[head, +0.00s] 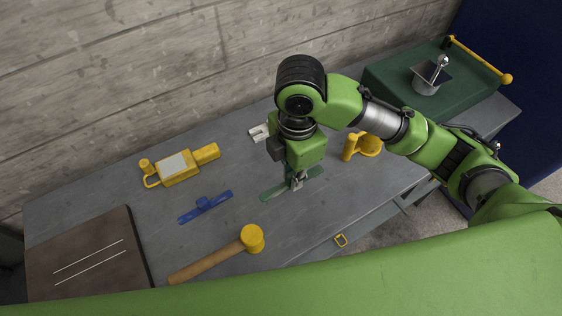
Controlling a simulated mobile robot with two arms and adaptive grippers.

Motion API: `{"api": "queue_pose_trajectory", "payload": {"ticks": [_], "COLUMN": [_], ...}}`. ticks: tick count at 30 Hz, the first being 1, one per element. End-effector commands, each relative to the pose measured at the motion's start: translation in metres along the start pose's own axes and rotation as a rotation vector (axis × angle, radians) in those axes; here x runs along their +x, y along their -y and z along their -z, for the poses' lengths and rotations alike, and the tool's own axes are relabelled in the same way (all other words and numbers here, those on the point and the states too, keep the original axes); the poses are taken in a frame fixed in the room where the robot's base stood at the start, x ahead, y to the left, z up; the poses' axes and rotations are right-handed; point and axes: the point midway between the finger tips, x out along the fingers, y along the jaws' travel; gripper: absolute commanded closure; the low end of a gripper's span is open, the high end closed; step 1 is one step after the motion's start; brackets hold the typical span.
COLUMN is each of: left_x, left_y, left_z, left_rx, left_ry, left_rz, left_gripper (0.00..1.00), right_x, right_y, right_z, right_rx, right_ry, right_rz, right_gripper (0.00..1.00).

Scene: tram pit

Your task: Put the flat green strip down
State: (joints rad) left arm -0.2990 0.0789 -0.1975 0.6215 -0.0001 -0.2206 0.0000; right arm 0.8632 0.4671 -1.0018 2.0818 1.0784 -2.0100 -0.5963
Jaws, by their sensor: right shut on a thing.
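The flat green strip (273,193) shows in the head view near the middle of the grey table. It lies slantwise, its left end lower in the picture than its right end. My right gripper (297,184) points down and is shut on the strip near its middle. The gripper hides part of the strip. I cannot tell whether the strip touches the table top or hangs just above it. My left gripper is not in view.
On the grey table (215,232) lie a blue tool (205,206), a yellow device (178,167), a mallet (250,238), a brown board (85,250) and a yellow object (368,145). A green box (400,85) stands back right. Bare table lies left of the strip.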

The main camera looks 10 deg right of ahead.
Motion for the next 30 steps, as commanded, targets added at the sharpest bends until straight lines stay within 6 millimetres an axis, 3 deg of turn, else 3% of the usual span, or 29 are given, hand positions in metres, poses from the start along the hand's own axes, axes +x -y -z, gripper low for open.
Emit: {"api": "queue_pose_trajectory", "payload": {"ticks": [11,15,21,26,30], "left_x": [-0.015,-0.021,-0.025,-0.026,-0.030], "left_y": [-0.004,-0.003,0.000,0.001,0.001], "left_z": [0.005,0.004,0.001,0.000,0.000], "left_rx": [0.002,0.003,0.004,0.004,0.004], "left_ry": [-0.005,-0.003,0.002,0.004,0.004], "left_rz": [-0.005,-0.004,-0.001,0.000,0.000], "left_gripper": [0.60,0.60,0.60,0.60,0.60], "right_x": [0.035,0.063,0.087,0.096,0.116], "right_y": [-0.054,-0.070,-0.084,-0.088,-0.089], "right_z": [-0.064,-0.081,-0.095,-0.100,-0.101], "right_rx": [0.003,0.000,-0.004,-0.004,-0.004], "right_ry": [0.003,0.001,0.000,0.001,-0.001], "right_rz": [0.005,0.006,0.003,0.002,0.004], "right_gripper": [1.00,1.00,1.00,1.00,1.00]}}
